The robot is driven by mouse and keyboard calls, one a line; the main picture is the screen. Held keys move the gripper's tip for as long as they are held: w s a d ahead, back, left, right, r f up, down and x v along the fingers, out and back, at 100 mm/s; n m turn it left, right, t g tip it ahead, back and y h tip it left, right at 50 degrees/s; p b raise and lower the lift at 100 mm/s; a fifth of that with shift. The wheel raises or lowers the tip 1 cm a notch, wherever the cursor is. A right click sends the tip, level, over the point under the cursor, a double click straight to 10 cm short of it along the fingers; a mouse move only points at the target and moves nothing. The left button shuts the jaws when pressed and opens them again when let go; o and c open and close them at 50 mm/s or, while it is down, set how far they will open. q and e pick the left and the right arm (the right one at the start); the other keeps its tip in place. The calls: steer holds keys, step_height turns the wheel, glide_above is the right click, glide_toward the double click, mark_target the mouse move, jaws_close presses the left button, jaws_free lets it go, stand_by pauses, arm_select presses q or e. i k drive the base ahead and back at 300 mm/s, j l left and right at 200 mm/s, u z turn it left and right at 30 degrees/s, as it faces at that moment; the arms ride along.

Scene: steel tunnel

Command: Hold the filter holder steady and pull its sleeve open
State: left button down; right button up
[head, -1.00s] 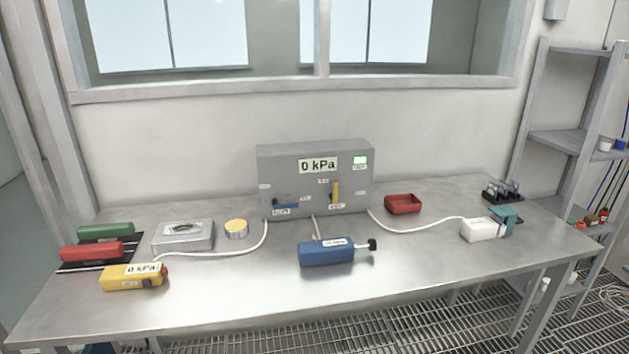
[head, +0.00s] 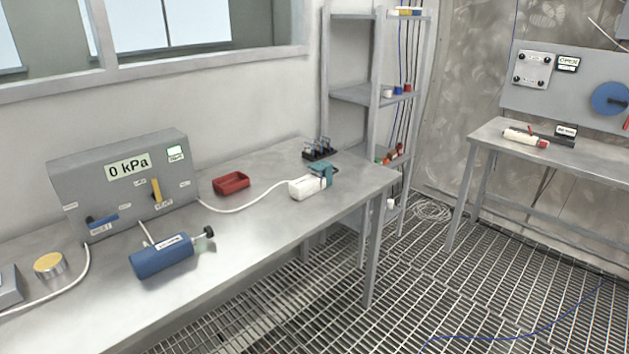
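Neither of my grippers is in view. No label that I can read names the filter holder. A white cylinder with a red end (head: 525,138) lies on the right-hand bench, beside a dark piece with a small label (head: 565,132); it may be the holder and its sleeve. A white block (head: 303,188) with a teal clamp-like part (head: 322,173) at its end sits near the right end of the left bench, with a white hose leading to it. I cannot tell which one is the filter holder.
The left bench (head: 250,232) carries a grey box reading 0 kPa (head: 125,185), a blue cylinder (head: 162,257), a red tray (head: 231,183) and a black rack (head: 320,151). A shelf (head: 360,95) stands behind its end. Open grated floor (head: 400,290) lies between the benches; a blue cable crosses it.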

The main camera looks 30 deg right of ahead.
mark_target(328, 168)
steer(key=i+l+u, duration=0.15)
steer(key=l, duration=0.6)
steer(key=l+u, duration=0.1)
steer(key=l, duration=0.65)
steer(key=l+u, duration=0.15)
steer(key=l, duration=0.6)
steer(key=l+u, duration=0.1)
steer(key=l, duration=0.65)
steer(key=l+u, duration=0.15)
steer(key=l, duration=0.65)
steer(key=l+u, duration=0.1)
steer(key=l, duration=0.65)
steer(key=k+l+u, duration=0.15)
steer(key=l, duration=0.55)
